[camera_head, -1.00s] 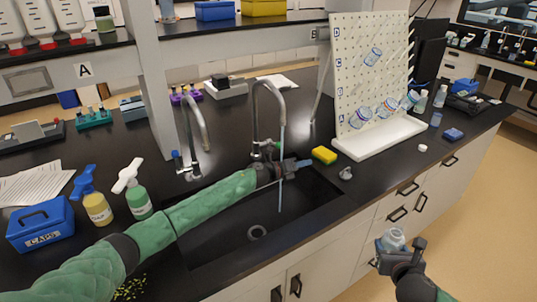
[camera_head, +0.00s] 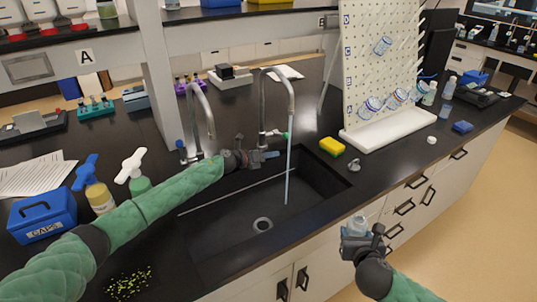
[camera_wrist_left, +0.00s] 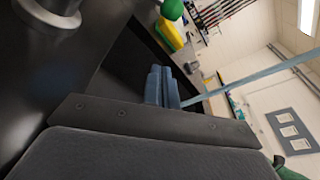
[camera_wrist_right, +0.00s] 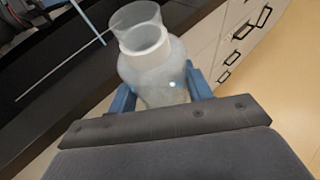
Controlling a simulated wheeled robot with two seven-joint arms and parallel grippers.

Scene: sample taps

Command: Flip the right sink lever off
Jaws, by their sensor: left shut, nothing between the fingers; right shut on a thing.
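The right sink tap (camera_head: 290,95) is a tall curved metal spout at the back of the sink (camera_head: 215,225). A thin blue stream of water (camera_head: 287,175) runs from it into the basin. A green lever end (camera_head: 285,135) shows near the tap's base; it also shows in the left wrist view (camera_wrist_left: 172,10). My left gripper (camera_head: 270,155) is shut and empty just in front of the tap's base, below the lever and left of the stream. My right gripper (camera_head: 356,236) is shut on a clear bottle (camera_wrist_right: 155,65), held upright in front of the counter.
The left tap (camera_head: 208,110) with a blue handle stands behind my left forearm. A yellow sponge (camera_head: 332,146) and a pegboard drying rack (camera_head: 385,134) stand right of the sink. Wash bottles and a blue caps box (camera_head: 42,216) are at left.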

